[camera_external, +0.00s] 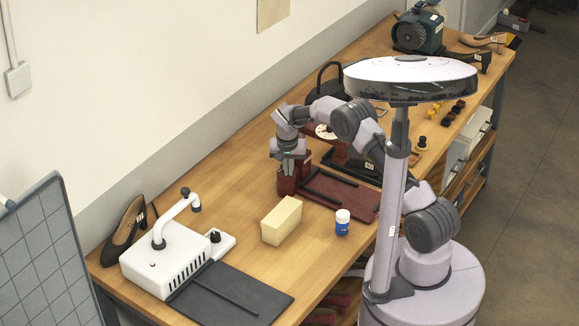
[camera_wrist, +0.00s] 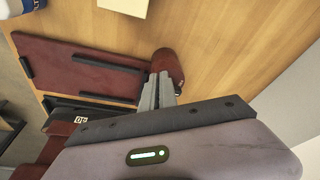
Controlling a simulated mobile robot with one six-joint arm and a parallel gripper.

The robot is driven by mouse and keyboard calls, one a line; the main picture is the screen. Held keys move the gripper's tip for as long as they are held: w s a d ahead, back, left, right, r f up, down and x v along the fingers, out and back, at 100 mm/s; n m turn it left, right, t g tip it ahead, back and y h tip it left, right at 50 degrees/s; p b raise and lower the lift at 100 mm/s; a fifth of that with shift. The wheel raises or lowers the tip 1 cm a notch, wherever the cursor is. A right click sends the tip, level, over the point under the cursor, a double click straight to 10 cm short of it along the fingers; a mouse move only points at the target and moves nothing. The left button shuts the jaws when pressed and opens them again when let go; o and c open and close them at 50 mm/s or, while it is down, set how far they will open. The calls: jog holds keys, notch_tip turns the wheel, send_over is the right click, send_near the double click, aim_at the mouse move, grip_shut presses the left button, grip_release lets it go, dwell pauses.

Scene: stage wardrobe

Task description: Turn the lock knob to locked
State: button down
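My gripper (camera_external: 289,168) points down at the rear left end of a dark red machine (camera_external: 287,185) on the bench. In the wrist view my gripper's two grey fingers (camera_wrist: 157,88) lie close together, beside or over the rounded dark red end (camera_wrist: 168,65) of that machine. I cannot tell contact, or whether something thin is between the fingers. I cannot make out a lock knob or its marks on this machine; the fingers may hide it. A small black knob (camera_external: 214,236) stands on the white machine (camera_external: 165,262) at the front left, apart from my gripper.
A pale yellow block (camera_external: 282,221) and a small white and blue jar (camera_external: 342,222) stand on the bench (camera_external: 236,183) in front of the red machine. A dark shoe (camera_external: 124,230) is at the left. Small knobs and a green machine (camera_external: 416,33) are farther back.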

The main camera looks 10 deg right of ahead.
jog(key=shift+a, duration=0.15)
jog(key=shift+w+a+f+b, duration=0.1)
jog(key=shift+a+b, duration=0.4)
jog(key=shift+w+a, duration=0.25)
jog(key=shift+a, duration=0.2)
notch_tip(320, 180, up, 6)
jog(key=p, duration=0.2)
jog(key=shift+s+a+p, duration=0.25)
jog(key=shift+s+p, duration=0.05)
jog(key=shift+p, duration=0.1)
